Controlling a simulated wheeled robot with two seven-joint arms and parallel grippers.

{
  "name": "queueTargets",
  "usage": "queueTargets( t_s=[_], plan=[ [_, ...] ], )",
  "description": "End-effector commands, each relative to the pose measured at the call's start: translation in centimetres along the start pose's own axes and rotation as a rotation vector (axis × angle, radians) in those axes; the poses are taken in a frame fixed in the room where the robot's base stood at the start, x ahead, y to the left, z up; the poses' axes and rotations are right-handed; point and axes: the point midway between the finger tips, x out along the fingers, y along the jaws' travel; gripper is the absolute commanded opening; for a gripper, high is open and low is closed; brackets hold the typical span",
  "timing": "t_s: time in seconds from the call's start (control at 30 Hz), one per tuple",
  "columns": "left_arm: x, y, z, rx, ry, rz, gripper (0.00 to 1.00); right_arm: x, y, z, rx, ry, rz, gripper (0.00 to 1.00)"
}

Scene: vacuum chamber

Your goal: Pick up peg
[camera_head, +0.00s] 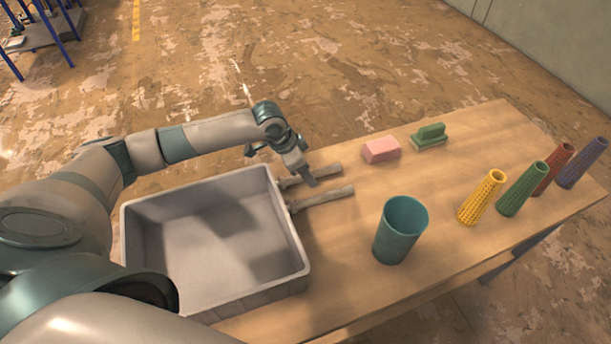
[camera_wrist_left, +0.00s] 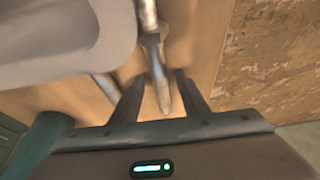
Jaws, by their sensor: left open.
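Two long grey pegs lie on the wooden table just right of the grey bin: a far peg (camera_head: 327,171) and a near peg (camera_head: 330,199). My left gripper (camera_head: 306,176) is over the far peg in the head view and hides part of it. In the left wrist view, the far peg (camera_wrist_left: 153,50) runs down between the open fingers of the left gripper (camera_wrist_left: 159,78); I cannot tell if they touch it. The near peg (camera_wrist_left: 107,88) shows partly at the left there. My right gripper is not in view.
The grey bin (camera_head: 288,262) is empty, left of the pegs. A teal cup (camera_head: 396,240), pink block (camera_head: 381,150) and green brush-like item (camera_head: 429,136) stand further right. Several coloured cones, including a yellow one (camera_head: 481,199), stand at the right end. The table's far edge is near the gripper.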

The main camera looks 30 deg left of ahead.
Motion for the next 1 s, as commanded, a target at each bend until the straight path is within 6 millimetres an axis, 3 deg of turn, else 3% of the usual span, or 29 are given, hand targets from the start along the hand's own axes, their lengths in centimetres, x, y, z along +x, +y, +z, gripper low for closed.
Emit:
queueTargets(
  t_s=[0.1, 0.27, 0.87, 1.0],
  plan=[
    [0.0, 0.0, 0.0, 0.0, 0.0, 0.0, 0.38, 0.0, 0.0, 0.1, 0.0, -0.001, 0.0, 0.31],
    [0.0, 0.0, 0.0, 0.0, 0.0, 0.0, 0.0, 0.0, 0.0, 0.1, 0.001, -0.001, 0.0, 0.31],
    [-0.5, 0.0, -0.8, 0.002, 0.004, 0.0, 0.0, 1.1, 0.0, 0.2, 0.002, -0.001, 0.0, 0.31],
    [-2.2, -0.1, -1.5, 0.002, 0.005, -0.002, 0.0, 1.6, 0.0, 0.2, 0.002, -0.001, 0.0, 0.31]
  ],
)
